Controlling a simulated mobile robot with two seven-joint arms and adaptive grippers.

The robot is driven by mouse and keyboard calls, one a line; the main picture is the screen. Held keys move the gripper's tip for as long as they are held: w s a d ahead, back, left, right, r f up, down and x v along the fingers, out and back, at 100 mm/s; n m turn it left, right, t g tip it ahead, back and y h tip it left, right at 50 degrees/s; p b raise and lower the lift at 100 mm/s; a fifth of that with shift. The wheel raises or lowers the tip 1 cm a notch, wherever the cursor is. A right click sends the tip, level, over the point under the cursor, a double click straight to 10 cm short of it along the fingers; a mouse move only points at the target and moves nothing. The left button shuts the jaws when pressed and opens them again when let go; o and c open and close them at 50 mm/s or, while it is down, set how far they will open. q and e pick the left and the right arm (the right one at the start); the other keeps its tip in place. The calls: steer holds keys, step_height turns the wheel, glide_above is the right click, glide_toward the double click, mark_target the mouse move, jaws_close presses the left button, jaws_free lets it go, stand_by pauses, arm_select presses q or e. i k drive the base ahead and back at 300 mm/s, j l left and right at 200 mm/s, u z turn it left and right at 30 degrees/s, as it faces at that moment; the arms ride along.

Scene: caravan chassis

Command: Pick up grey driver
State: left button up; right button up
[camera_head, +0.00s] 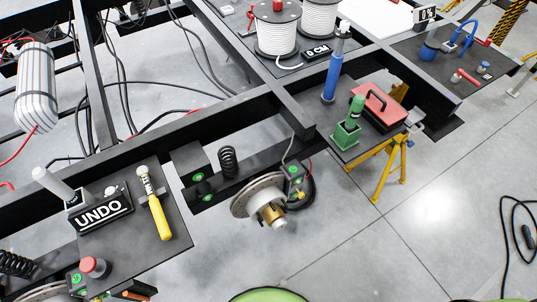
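No thing in view is plainly marked as the grey driver. A light grey cylindrical handle (53,184) leans at the back left of the black UNDO block (101,212), on the dark plate at the lower left. It may be the grey driver; its lower end is hidden. A blue upright tool with a grey upper part (332,78) stands on the frame at the upper middle right. A green-handled tool (356,107) stands in a green holder (345,136) just in front of it. Neither of my grippers is in view.
A yellow-handled tool (161,219) lies right of the UNDO block. A red button (92,266) is in front. A brake disc hub (262,197) hangs below the black frame beams. A red toolbox (385,108) sits by the green holder. The floor at lower right is mostly clear.

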mark_target(41, 175)
steer(key=u, duration=1.75)
